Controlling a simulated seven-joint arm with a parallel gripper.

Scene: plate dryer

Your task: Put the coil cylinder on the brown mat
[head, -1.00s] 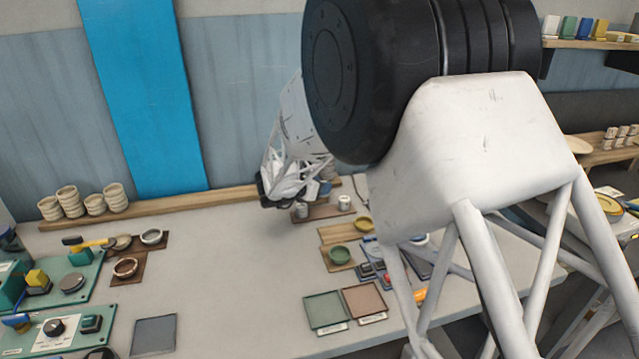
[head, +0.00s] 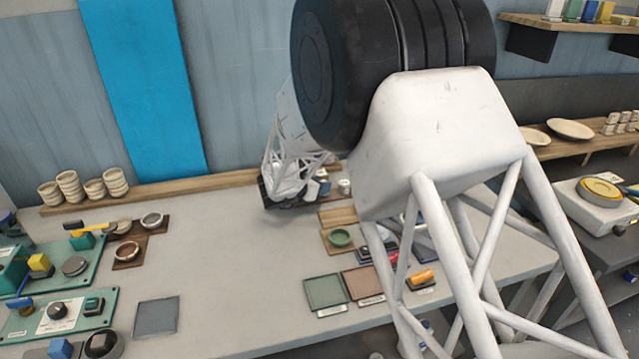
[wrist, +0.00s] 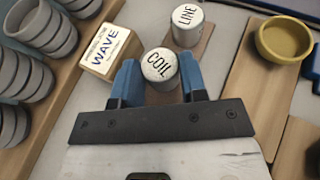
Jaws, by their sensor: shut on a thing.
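The coil cylinder (wrist: 160,63), white with a dark COIL label on top, stands between the blue fingers of my gripper (wrist: 157,78) in the wrist view. The fingers are shut on it. In the head view my gripper (head: 296,203) is low over the back of the table, and the coil cylinder cannot be made out behind it. The brown mat (head: 363,284), a flat reddish-brown square with a label strip at its front edge, lies bare at the front right of the table, right of a green mat (head: 325,291).
The LINE cylinder (wrist: 187,27) stands just behind the coil cylinder, and a WAVE block (wrist: 112,45) is close at left. A yellow bowl (wrist: 283,38) sits at right. Stacked cups (head: 70,187) stand on the back ledge. The table's middle is clear.

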